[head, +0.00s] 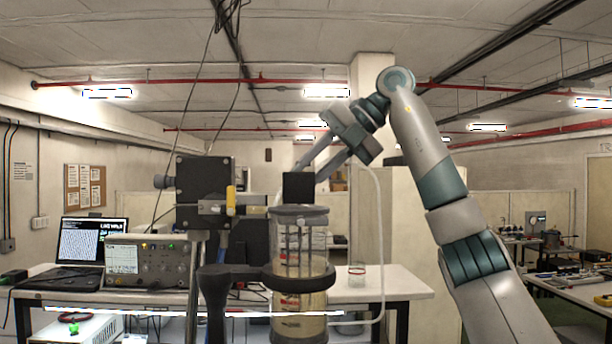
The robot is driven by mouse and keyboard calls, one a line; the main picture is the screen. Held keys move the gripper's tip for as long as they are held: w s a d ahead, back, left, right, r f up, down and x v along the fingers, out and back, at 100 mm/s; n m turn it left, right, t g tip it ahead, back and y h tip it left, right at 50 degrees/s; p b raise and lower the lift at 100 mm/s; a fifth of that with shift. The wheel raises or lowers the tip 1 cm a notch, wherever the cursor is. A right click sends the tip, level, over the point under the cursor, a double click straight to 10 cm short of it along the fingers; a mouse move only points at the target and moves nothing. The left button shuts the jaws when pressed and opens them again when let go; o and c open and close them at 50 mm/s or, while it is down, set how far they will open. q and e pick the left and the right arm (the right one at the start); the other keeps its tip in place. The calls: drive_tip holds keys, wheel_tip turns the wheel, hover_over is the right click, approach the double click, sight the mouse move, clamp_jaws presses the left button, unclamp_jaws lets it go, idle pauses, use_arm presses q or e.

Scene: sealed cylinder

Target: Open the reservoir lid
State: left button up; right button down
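The reservoir is a clear upright cylinder (300,240) with pale yellowish content, in the middle of the head view. Its grey lid (299,211) sits on the top rim, and a black block (298,187) stands on the lid. My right gripper (309,172) comes down from the upper right, at the block's top right corner. Its two fingers are spread apart, with nothing clearly held between them. I cannot tell whether a fingertip touches the block. My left gripper is not in view.
A black ring clamp (262,279) surrounds the cylinder. A dark box with a yellow-handled fitting (231,200) stands close on the left. A white tube (380,230) hangs on the right. A bench (405,284) behind holds a laptop (92,241), an instrument (147,262) and a glass (357,274).

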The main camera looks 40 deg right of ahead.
drive_tip(key=shift+w+d+f+m+g+y, duration=0.15)
drive_tip(key=shift+w+d+m+g+y, duration=0.2)
drive_tip(key=shift+g, duration=0.3)
drive_tip(key=shift+w+d+f+m+g+y, duration=0.1)
drive_tip(key=shift+w+m+g+y, duration=0.3)
drive_tip(key=shift+g, duration=0.25)
drive_tip(key=c, duration=1.6)
unclamp_jaws()
drive_tip(key=shift+w+f, duration=0.1)
drive_tip(key=shift+f, duration=0.05)
drive_tip(key=shift+o, duration=0.2)
drive_tip(key=shift+s, duration=0.2)
